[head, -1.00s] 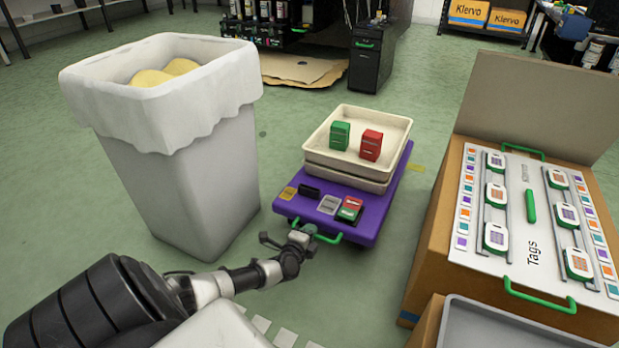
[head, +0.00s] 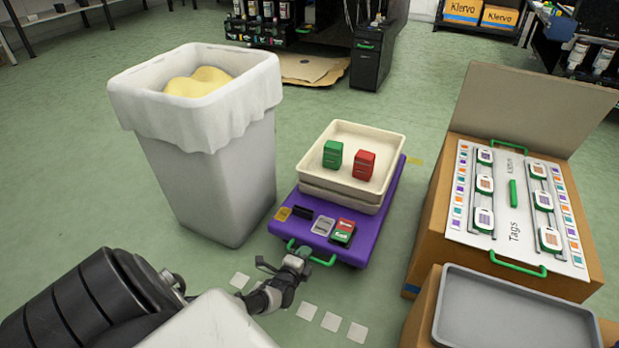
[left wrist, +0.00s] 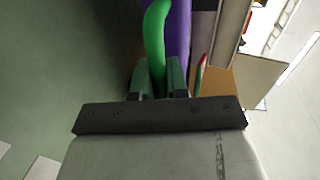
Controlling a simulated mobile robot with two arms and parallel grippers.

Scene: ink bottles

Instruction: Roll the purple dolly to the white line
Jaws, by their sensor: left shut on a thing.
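The purple dolly (head: 375,227) stands on the green floor in the middle of the head view, carrying stacked cream trays (head: 392,146). A green handle (head: 322,262) is on its near edge. My left gripper (head: 294,262) is shut on this handle; the left wrist view shows the green bar (left wrist: 155,40) between its fingers (left wrist: 159,80). A row of white squares (head: 331,322) forms a broken line on the floor just nearer than the dolly. Part of the row is hidden behind my left arm. My right gripper is not in view.
A grey bin (head: 215,185) with a white liner stands close to the dolly's left. A cardboard box (head: 436,225) with a tag panel (head: 513,170) stands to its right, with a grey tray (head: 510,315) in front. Floor between the dolly and the white squares is clear.

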